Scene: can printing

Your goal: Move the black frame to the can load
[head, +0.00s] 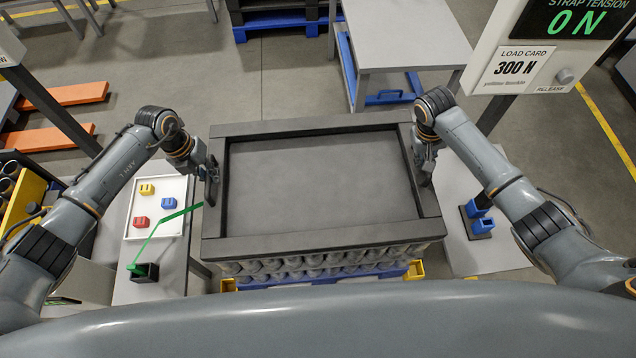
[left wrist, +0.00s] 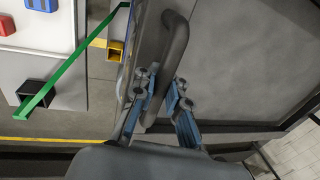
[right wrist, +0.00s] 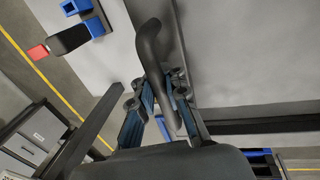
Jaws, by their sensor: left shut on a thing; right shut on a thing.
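The black frame (head: 322,242) is a wide dark rectangle with a raised rim, seen in the middle of the head view. It is above the can load (head: 310,266), whose rows of cans show below its near edge. Whether it touches the cans I cannot tell. My left gripper (head: 211,172) is shut on the handle at the frame's left side; the handle shows between the fingers in the left wrist view (left wrist: 177,45). My right gripper (head: 424,172) is shut on the right handle, which also shows in the right wrist view (right wrist: 150,45).
A blue pallet with yellow corners (head: 416,270) lies under the cans. At left, a table holds a white tray (head: 178,224) with colored blocks and a green strap (head: 160,228). At right, a table (head: 490,258) holds blue parts (head: 481,226). A grey table (head: 405,40) stands behind.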

